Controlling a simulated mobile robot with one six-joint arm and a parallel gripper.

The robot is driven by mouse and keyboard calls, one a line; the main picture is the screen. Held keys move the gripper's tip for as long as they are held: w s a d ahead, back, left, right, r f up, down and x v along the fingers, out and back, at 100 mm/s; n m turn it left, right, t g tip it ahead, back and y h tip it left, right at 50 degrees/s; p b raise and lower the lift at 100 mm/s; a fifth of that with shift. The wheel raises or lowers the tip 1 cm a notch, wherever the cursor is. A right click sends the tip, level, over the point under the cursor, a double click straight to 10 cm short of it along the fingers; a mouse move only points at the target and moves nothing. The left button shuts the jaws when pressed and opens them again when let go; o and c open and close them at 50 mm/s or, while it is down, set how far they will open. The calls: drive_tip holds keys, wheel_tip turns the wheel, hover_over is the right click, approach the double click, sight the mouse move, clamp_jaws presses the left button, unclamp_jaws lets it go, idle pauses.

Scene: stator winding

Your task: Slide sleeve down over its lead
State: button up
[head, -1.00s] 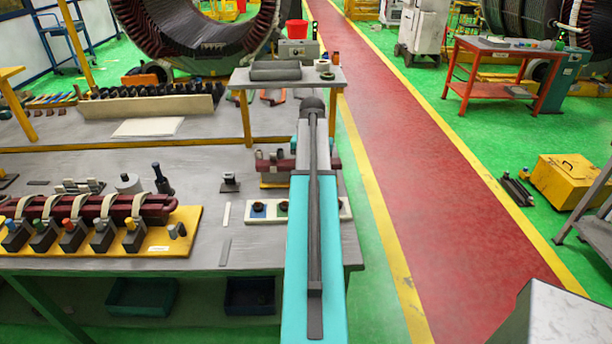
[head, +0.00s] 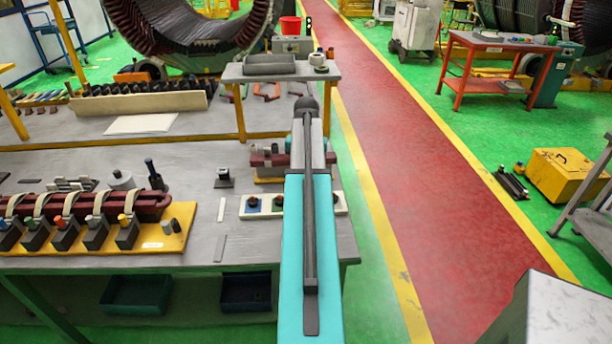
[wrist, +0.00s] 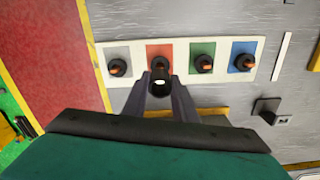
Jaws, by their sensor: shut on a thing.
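In the wrist view, my gripper (wrist: 160,90) is shut on a short black sleeve (wrist: 160,79) with a pale opening facing the camera. The sleeve appears over the red-orange square of a white strip (wrist: 229,69). A dark, copper-tipped lead (wrist: 161,65) shows just beyond the sleeve; whether the sleeve is around it or above it, I cannot tell. Similar dark pieces with copper-coloured tips stand on the grey (wrist: 117,67), green (wrist: 204,62) and blue (wrist: 243,62) squares. In the head view, the strip's left end (head: 265,213) shows, while my arm hides my gripper and the sleeve.
A small dark block (wrist: 270,110) and a thin light strip (wrist: 281,57) lie on the grey bench beside the white strip. A yellow board (head: 150,243) with coloured-topped blocks and a dark red coil stands at left. A raised grey shelf (head: 232,72) is behind.

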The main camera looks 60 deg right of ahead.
drive_tip(key=shift+f+b, duration=1.15)
drive_tip(key=shift+f, duration=1.35)
drive_tip(key=o, duration=1.1)
drive_tip(key=shift+r, duration=0.15)
wheel_tip(320, 180, up, 14)
drive_tip(key=p, duration=0.8)
drive_tip(key=shift+f, duration=0.25)
drive_tip(key=shift+s, duration=0.1)
